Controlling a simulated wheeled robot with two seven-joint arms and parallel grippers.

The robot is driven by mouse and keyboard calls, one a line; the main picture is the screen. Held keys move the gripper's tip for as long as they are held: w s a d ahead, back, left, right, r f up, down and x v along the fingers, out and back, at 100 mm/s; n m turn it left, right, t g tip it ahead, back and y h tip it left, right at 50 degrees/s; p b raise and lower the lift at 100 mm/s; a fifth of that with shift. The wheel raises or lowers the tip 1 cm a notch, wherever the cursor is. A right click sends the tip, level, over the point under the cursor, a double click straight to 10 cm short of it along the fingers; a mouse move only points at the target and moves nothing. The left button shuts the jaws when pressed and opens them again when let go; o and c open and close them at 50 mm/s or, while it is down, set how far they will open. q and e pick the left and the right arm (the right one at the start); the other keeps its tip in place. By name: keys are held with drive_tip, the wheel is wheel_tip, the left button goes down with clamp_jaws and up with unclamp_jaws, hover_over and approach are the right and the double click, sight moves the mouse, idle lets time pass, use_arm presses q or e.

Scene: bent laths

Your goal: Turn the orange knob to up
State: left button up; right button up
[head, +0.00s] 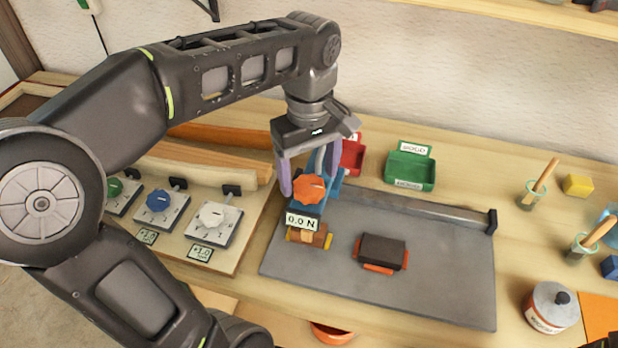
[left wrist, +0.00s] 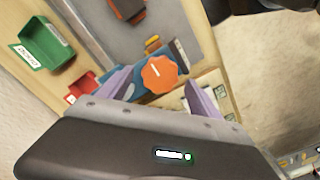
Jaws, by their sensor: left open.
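The orange knob (head: 308,193) sits on top of a blue device with a label reading 0.0 N, at the left end of the grey plate. In the left wrist view the orange knob (left wrist: 160,74) shows a white pointer mark. My left gripper (head: 310,182) is open, pointing down, with its purple fingers on either side of the knob. In the left wrist view the open left gripper (left wrist: 158,88) also has the knob between its fingers, and I see gaps at both sides. Whether a finger touches the knob cannot be told. My right gripper is not in view.
A panel with green, blue (head: 159,200) and white (head: 212,215) knobs is at the left. A green bin (head: 410,169) and a red bin (head: 353,155) stand behind the grey plate (head: 440,270). A dark block (head: 382,251) lies on the plate. Jars are at the right.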

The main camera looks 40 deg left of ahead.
sight(309, 184)
use_arm(q)
wheel_tip(309, 184, up, 6)
drive_tip(key=p, duration=0.4)
drive_tip(key=shift+p, duration=0.4)
drive_tip(key=shift+f, duration=0.1)
